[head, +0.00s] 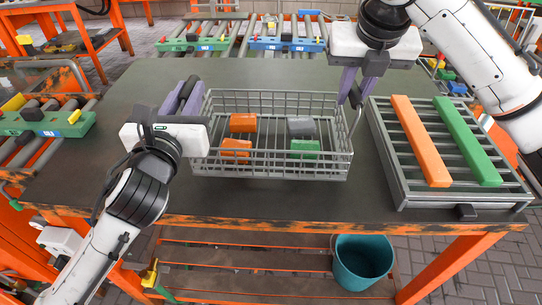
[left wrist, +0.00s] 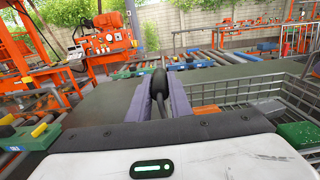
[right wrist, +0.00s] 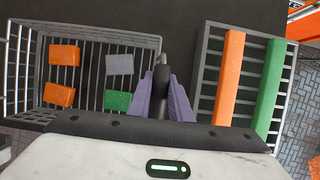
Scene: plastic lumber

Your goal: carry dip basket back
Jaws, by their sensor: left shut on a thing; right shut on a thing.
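The grey wire dip basket (head: 270,172) stands on the dark table in the head view. Inside it lie two orange blocks (head: 243,123), a grey block (head: 301,126) and a green block (head: 305,149). My left gripper (head: 186,88) is at the basket's left end, shut on a dark handle (left wrist: 159,82). My right gripper (head: 358,88) is at its right end, shut on the other handle (right wrist: 162,75). The basket also shows in the right wrist view (right wrist: 150,42). I cannot tell whether it touches the table.
A grey slatted rack (head: 384,150) with an orange bar (head: 420,140) and a green bar (head: 467,140) lies right of the basket. The table (head: 150,75) is clear behind and in front. Roller conveyors with green and blue holders (head: 285,44) stand beyond. A teal bucket (head: 362,262) stands below.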

